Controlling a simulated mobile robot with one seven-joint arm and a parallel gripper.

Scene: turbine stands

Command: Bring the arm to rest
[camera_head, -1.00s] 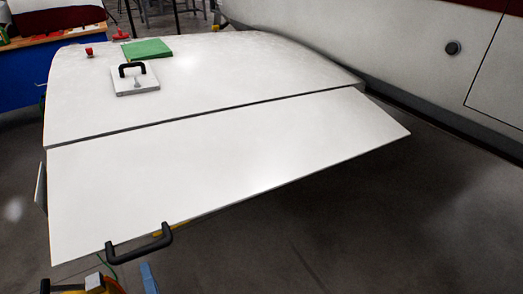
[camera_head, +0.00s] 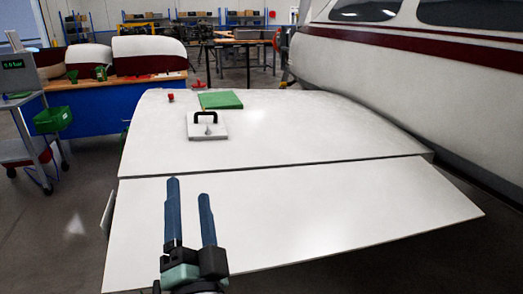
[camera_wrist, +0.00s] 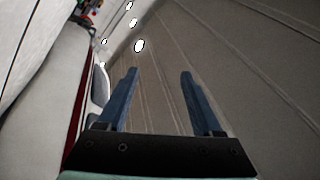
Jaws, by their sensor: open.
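My gripper (camera_head: 188,204) is in the lower middle of the head view, its two blue fingers pointing up and apart with nothing between them. It appears in front of the white hinged panel of the wing (camera_head: 330,215). The wrist view shows the same two fingers (camera_wrist: 159,78) open and empty, with the ceiling beyond them and the aircraft side at the left.
A white plate with a black handle (camera_head: 207,130), a green pad (camera_head: 221,100) and a small red object (camera_head: 171,97) lie on the wing. The aircraft body (camera_head: 400,80) stands at the right. A blue bench (camera_head: 115,110) and a cart (camera_head: 30,150) stand at the left.

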